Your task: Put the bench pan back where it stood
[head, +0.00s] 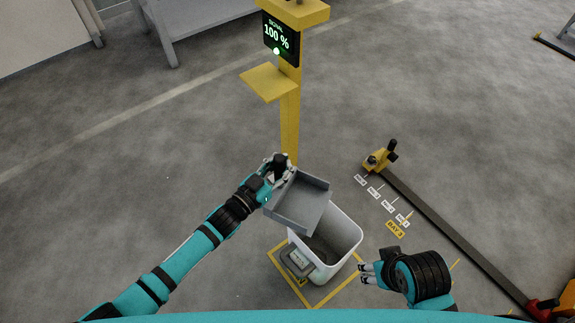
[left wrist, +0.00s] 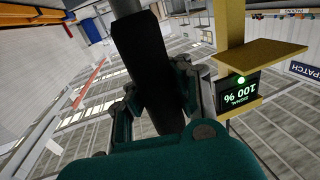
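The bench pan (head: 298,206) is a grey, shallow, open tray. It hangs above the left part of a white bin and hides part of its rim. My left gripper (head: 277,172) is shut on the pan's black handle; the left wrist view shows the dark handle (left wrist: 150,65) between the fingers. The pan's inside looks empty from here. My right gripper (head: 366,273) is empty, with its fingers apart, just right of the bin.
The white bin (head: 345,240) stands inside a yellow floor outline, with a small grey device (head: 296,261) at its left. A yellow post with a small shelf (head: 267,82) and a "SIGNAL 100 %" screen (head: 281,39) rises behind. A long dark rail (head: 445,225) lies right.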

